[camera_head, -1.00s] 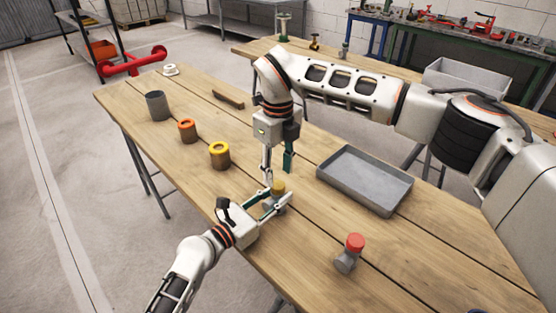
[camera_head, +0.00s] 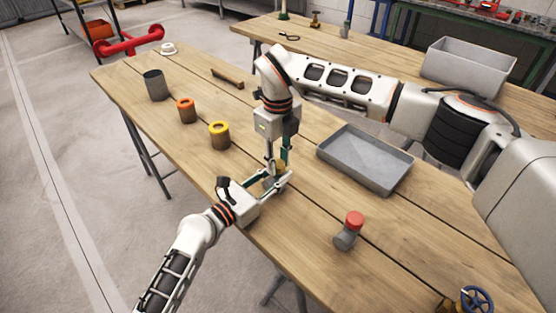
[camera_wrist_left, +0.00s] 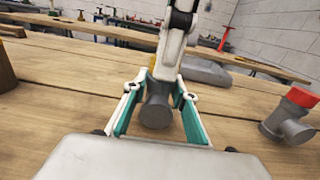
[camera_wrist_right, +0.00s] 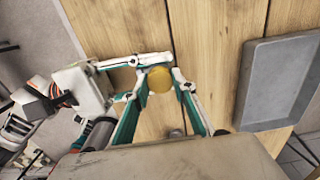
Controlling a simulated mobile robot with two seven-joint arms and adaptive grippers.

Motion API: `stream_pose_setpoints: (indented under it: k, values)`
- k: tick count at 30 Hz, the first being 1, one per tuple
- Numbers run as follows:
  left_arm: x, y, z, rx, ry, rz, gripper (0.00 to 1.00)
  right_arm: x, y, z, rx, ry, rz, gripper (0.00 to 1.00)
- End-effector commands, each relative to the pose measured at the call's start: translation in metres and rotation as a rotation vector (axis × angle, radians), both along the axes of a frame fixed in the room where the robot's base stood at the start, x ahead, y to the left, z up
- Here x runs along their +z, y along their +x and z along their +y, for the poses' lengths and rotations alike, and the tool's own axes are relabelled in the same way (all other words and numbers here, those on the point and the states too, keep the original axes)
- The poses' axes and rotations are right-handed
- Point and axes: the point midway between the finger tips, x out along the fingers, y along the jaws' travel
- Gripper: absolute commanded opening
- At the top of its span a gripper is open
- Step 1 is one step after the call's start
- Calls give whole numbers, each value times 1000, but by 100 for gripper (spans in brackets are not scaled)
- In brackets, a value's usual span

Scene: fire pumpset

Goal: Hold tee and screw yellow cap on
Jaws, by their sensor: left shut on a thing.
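My left gripper (camera_head: 281,184) is shut on the grey tee (camera_wrist_left: 155,108), holding it near the front edge of the wooden table. The yellow cap (camera_wrist_right: 159,79) sits on top of the tee; in the left wrist view it is mostly hidden behind a right finger. My right gripper (camera_wrist_right: 160,80) points down from above, its fingertips on either side of the cap. Whether they touch the cap is unclear. In the head view the fingers of both grippers cover most of the tee and cap.
A grey tray (camera_head: 367,160) lies to the right. A grey fitting with a red cap (camera_head: 349,230) stands nearer the front. A yellow-rimmed cup (camera_head: 219,136), an orange-rimmed cup (camera_head: 187,111) and a dark cup (camera_head: 155,86) stand to the left.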

Motion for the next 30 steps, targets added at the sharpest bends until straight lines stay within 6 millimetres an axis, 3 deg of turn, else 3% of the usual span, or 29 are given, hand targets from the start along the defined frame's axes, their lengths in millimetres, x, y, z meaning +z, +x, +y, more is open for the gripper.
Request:
stream_pose_setpoints:
  k: [6, 10, 11, 12, 13, 23, 30]
  values:
    - [0, 0, 0, 0, 0, 0, 0, 0, 0, 0, -167, -1, 1, 0]
    - [0, 0, 0, 0, 0, 0, 0, 0, 0, 0, -160, 0, 1, 0]
    - [0, 0, 0, 0, 0, 0, 0, 0, 0, 0, -160, 0, 1, 31]
    - [0, 0, 0, 0, 0, 0, 0, 0, 0, 0, -160, 0, 1, 42]
    - [0, 0, 0, 0, 0, 0, 0, 0, 0, 0, -160, 0, 1, 46]
    - [0, 0, 0, 0, 0, 0, 0, 1, 0, 0, -159, 0, 0, 46]
    - [0, 0, 0, 0, 0, 0, 0, 27, 1, 0, -159, 0, -4, 46]
